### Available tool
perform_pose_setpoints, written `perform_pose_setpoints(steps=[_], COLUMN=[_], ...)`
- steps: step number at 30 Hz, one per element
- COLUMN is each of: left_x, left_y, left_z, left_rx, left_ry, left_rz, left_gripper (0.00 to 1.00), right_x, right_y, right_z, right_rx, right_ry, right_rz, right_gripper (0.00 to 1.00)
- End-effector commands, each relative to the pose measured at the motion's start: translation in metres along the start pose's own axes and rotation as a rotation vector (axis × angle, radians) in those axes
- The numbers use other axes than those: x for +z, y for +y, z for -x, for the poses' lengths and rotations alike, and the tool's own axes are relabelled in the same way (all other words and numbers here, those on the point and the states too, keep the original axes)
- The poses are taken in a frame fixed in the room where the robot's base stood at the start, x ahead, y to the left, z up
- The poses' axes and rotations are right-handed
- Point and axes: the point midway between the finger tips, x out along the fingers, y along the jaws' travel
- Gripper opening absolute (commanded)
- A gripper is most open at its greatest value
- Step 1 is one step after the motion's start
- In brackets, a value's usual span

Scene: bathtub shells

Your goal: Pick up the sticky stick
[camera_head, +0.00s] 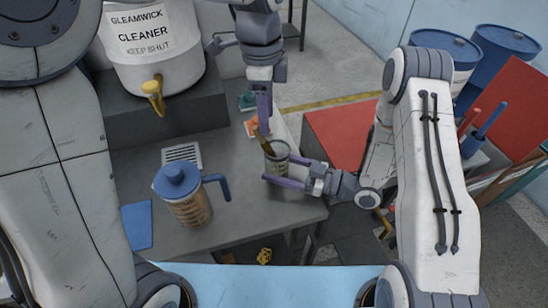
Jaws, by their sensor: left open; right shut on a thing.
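A brown stick (265,143) leans in a small grey cup (277,163), with its upper end sticking out above the rim. Its lower part is hidden inside the cup. The cup stands at the right side of the grey table. My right gripper (279,169) comes from the right, with its purple fingers shut around the cup's sides. My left gripper (264,112) points down from above, just over the stick's upper end. It is open, though its fingers show nearly edge-on. I cannot tell whether they touch the stick.
On the grey table (235,215), a blue-lidded jug (187,201) stands left of the cup. A white cleaner tank (155,55) with a yellow tap (154,92) stands behind. Small orange (251,127) and green (247,101) items lie near the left gripper. Blue drums (503,55) stand at right.

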Motion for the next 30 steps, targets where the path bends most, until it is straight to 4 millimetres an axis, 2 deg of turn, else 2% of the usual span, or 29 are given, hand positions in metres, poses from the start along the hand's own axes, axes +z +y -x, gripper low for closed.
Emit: perform_pose_setpoints(steps=[12, 18, 21, 25, 30], left_x=[0.033, 0.042, 0.045, 0.045, 0.037], left_y=[0.009, 0.012, 0.013, 0.013, 0.011], left_z=[0.024, 0.033, 0.036, 0.034, 0.008], left_rx=[0.080, 0.152, 0.179, 0.199, 0.206], left_ry=[0.186, 0.251, 0.269, 0.277, 0.275], left_rz=[1.160, 1.588, 1.715, 1.794, 1.810], left_gripper=[0.55, 0.55, 0.55, 0.55, 0.55], right_x=[0.000, 0.000, 0.000, 0.000, 0.000], right_y=[0.000, 0.000, 0.000, 0.000, 0.000], right_z=[0.000, 0.000, 0.000, 0.000, 0.000], right_rx=[0.000, 0.000, -0.001, -0.001, -0.001], right_ry=[0.000, 0.000, 0.000, 0.000, 0.000], right_rz=[0.000, 0.000, 0.000, 0.000, 0.000], right_gripper=[0.14, 0.14, 0.14, 0.14, 0.14])
